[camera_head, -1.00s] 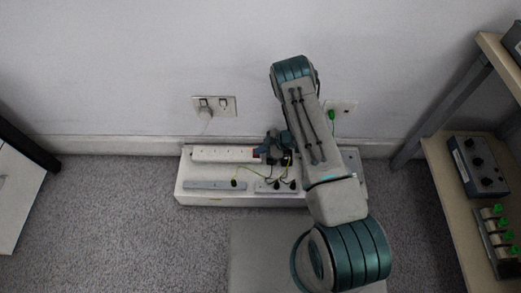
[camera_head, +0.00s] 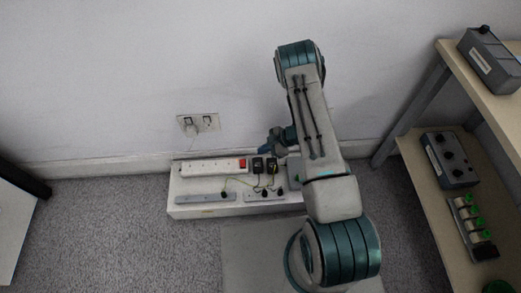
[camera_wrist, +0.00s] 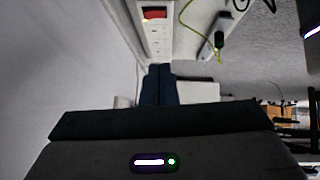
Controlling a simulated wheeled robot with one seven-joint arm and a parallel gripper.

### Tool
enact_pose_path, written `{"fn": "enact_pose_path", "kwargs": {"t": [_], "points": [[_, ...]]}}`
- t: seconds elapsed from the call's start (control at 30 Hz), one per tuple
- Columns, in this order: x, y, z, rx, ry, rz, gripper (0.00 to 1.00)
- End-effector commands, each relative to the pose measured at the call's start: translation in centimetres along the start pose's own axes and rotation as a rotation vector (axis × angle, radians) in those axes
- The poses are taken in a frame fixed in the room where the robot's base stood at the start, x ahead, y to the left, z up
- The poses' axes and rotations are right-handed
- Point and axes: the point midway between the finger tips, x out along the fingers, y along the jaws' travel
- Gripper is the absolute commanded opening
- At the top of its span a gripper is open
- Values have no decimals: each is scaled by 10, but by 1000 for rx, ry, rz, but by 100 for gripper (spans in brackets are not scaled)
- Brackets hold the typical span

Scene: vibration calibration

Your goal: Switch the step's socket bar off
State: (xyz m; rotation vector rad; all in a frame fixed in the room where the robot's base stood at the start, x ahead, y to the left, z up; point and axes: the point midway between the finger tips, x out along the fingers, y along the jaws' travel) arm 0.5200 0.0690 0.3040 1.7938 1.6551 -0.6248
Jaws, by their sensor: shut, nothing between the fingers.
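The white socket bar (camera_head: 212,168) lies along the back of the low white step (camera_head: 190,212), against the wall. The wrist view shows the bar (camera_wrist: 158,42) and the red switch (camera_wrist: 154,13) at the top. I cannot tell the switch's position for sure. My gripper (camera_head: 265,150) is to the right of and apart from the switch, above the step's back edge. Its dark blue fingers (camera_wrist: 158,82) are shut together and empty.
Two black plugs (camera_head: 257,165) with a yellow-green cable sit beside the switch. Grey strips (camera_head: 205,198) lie along the step's front. A wall socket (camera_head: 198,124) is behind. A shelf (camera_head: 440,215) with control boxes stands on the right.

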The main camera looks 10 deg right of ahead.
Motion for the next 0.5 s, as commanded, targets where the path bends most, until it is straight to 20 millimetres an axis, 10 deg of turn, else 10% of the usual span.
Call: {"fn": "enact_pose_path", "kwargs": {"t": [0.5], "points": [[2, 7, 7, 14, 8, 3, 0]]}}
